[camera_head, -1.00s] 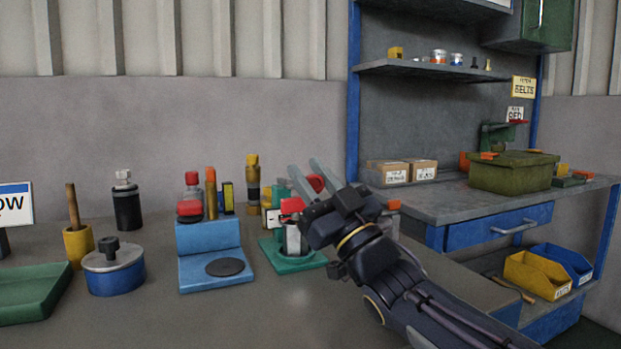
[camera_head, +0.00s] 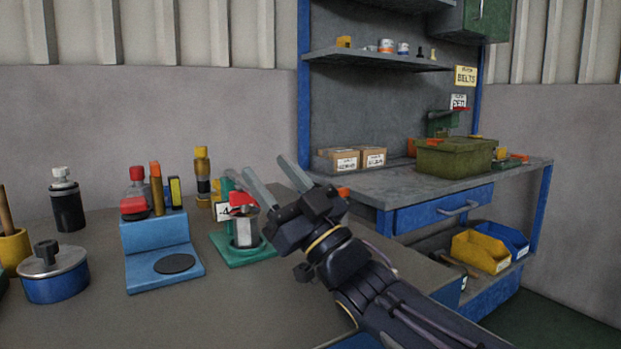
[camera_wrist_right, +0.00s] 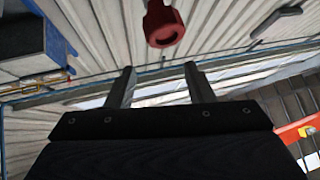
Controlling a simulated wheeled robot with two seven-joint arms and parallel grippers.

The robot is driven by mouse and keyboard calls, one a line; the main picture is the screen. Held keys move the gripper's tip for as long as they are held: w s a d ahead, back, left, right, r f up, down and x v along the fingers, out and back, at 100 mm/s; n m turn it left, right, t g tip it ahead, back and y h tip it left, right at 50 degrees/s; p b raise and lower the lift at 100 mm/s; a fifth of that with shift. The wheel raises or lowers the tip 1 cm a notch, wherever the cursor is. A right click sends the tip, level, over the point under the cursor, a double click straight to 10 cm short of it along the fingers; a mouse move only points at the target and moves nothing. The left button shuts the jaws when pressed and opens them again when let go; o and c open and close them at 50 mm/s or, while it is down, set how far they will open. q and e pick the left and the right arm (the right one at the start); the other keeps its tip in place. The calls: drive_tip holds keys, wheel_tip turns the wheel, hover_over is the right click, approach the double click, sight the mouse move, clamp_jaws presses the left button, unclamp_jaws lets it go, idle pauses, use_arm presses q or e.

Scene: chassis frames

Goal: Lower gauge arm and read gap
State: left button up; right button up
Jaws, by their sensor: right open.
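The gauge stand (camera_head: 240,250) has a green base on the bench, with a metal cylinder (camera_head: 246,232) upright on it and a red part (camera_head: 243,199) above. A white card marked 4 (camera_head: 223,212) shows at its left. My fingers partly cover its upper part, so I cannot tell how the gauge arm is set. My right gripper (camera_head: 264,168) is open and empty, its fingers pointing up and left beside the gauge top. My left gripper is not in view.
A blue stand (camera_head: 160,245) with a dark disc sits left of the gauge, with bottles and markers behind. A blue lidded pot (camera_head: 55,275) is further left. A side bench (camera_head: 400,190) with boxes stands right. The front bench surface is clear.

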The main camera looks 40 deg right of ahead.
drive_tip(key=s+d+p, duration=0.1)
drive_tip(key=s, duration=0.8)
drive_tip(key=shift+p, duration=0.35)
